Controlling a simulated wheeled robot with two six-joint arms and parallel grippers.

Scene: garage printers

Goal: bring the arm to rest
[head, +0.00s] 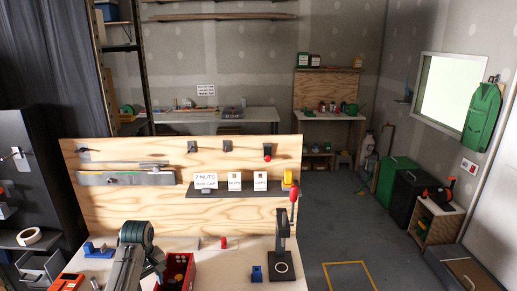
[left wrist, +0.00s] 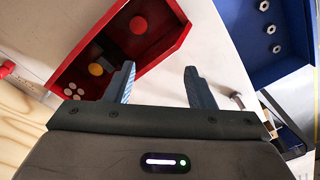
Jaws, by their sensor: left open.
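My left arm (head: 128,262) reaches in at the bottom of the head view, over the workbench. In the left wrist view my left gripper (left wrist: 160,86) is open, its two fingers wide apart with nothing between them. It is above the pale bench top, beside a red bin (left wrist: 150,50). The red bin also shows in the head view (head: 191,277), just right of my arm, with round parts in it. My right gripper is not in view.
A blue tray (left wrist: 285,50) with several nuts is at the right of the wrist view. A black press with a red knob (head: 281,245) stands on the bench at right. A plywood backboard (head: 120,215) rises behind the bench. Open floor (head: 340,225) lies to the right.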

